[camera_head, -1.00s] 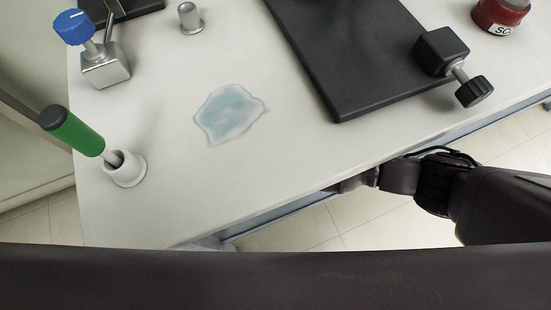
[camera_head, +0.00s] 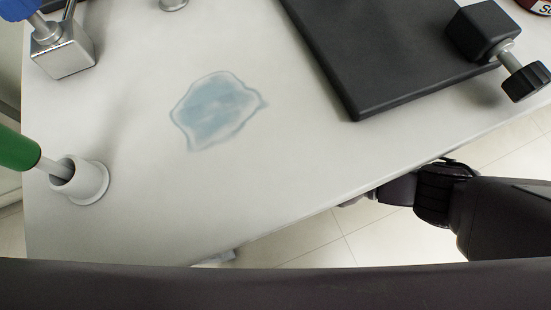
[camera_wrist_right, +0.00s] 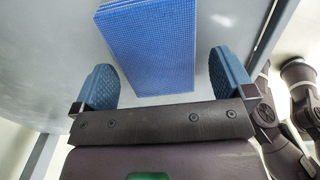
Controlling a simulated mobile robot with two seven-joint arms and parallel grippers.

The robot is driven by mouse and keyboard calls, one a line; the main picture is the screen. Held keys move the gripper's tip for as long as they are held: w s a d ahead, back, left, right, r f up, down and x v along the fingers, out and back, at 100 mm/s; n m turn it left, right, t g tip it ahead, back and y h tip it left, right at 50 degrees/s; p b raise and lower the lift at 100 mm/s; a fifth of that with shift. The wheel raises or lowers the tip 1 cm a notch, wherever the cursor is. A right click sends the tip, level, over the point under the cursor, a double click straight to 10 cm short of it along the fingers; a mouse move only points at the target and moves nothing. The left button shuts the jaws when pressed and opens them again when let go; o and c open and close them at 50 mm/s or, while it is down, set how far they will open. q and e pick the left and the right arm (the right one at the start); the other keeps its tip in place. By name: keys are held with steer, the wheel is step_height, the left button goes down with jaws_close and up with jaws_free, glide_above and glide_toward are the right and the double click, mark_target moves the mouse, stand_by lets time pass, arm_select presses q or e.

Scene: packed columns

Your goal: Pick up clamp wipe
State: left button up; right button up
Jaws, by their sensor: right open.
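In the right wrist view a blue, finely woven flat slab or folded cloth (camera_wrist_right: 150,45), which looks like the wipe, lies beyond and between the fingertips against a pale grey surface. My right gripper (camera_wrist_right: 162,62) is open, with a blue ridged finger at each side of the cloth and visible gaps between. In the head view my right arm comes in low at the right and its hand (camera_head: 352,200) is mostly hidden by the table's front edge. The cloth does not show in the head view. My left gripper is not in view.
The white table (camera_head: 235,195) holds a pale blue wet patch (camera_head: 215,108), a dark plate (camera_head: 375,60) with a black knobbed clamp (camera_head: 495,45), a green-handled tool (camera_head: 15,150) in a white holder (camera_head: 80,180), and a metal block (camera_head: 65,52). The front middle is clear.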

steer(key=shift+f, duration=0.45)
steer(key=shift+w, duration=0.1)
steer(key=shift+r, duration=0.1)
steer(key=c, duration=0.9)
steer(key=shift+r, duration=0.25)
steer(key=r+p, duration=0.1)
steer(key=r, duration=0.2)
steer(key=r+p, duration=0.2)
steer(key=r, duration=0.1)
steer(key=r+p, duration=0.1)
steer(key=r, duration=0.2)
steer(key=shift+w+r, duration=0.1)
steer(key=shift+w, duration=0.25)
arm_select(q)
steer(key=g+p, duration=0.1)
steer(key=p, duration=0.1)
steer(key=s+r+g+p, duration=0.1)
steer(key=p, duration=0.1)
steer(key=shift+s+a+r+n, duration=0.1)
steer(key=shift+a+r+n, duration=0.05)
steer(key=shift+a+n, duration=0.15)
arm_select(e)
steer(key=r, duration=1)
steer(key=shift+s+r, duration=0.15)
steer(key=shift+s, duration=0.25)
